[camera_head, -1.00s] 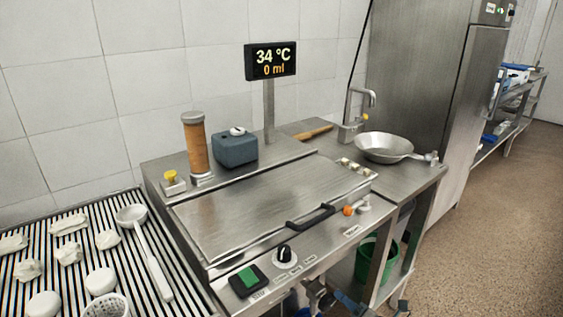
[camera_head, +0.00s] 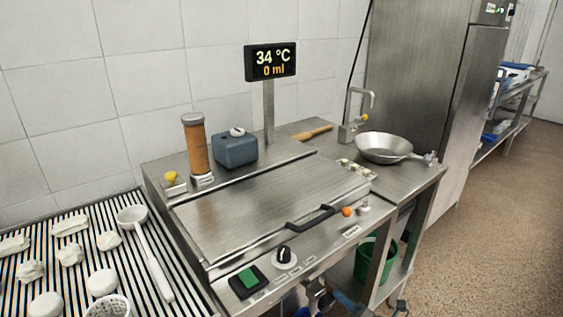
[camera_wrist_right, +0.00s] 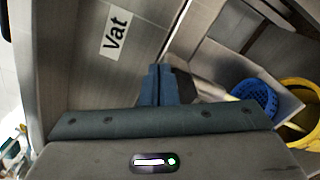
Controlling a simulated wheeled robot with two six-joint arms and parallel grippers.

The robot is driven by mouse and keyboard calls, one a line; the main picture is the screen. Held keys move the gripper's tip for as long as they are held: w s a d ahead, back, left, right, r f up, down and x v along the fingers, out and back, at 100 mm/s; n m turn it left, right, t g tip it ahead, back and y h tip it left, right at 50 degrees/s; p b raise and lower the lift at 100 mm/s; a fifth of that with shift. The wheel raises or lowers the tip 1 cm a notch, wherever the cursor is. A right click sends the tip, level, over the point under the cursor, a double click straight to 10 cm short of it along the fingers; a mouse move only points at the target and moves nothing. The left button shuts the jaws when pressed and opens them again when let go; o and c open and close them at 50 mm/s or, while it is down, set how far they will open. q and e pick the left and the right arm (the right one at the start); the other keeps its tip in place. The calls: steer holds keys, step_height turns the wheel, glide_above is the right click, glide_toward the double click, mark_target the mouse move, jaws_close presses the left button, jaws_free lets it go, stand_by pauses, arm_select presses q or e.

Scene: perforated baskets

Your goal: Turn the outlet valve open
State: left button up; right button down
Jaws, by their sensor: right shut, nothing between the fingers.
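A fitting with an orange knob (camera_head: 347,211) and a pale metal part (camera_head: 364,208) sits at the right of the steel cooker's (camera_head: 265,205) front panel. I cannot tell whether it is the outlet valve or how it is turned. My right gripper (camera_head: 322,300) is low in front of the cooker, partly cut off by the bottom edge of the head view. In the right wrist view its blue fingers (camera_wrist_right: 161,84) are shut together and empty, near a steel face with a "Vat" label (camera_wrist_right: 116,32). No valve handle is clear there. My left gripper is not in view.
The cooker's lid (camera_head: 260,205) is down, its black handle (camera_head: 310,217) at the front. A display (camera_head: 271,62) reads 34 °C and 0 ml. A green bucket (camera_head: 372,262) stands under the right counter. A blue basket (camera_wrist_right: 253,98) and yellow container (camera_wrist_right: 300,90) show in the wrist view.

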steer(key=shift+s+f, duration=0.1)
stand_by(0.6)
steer(key=v, duration=0.4)
steer(key=p+v, duration=0.1)
steer(key=v, duration=0.1)
steer(key=shift+d+r, duration=0.15)
steer(key=shift+r, duration=0.25)
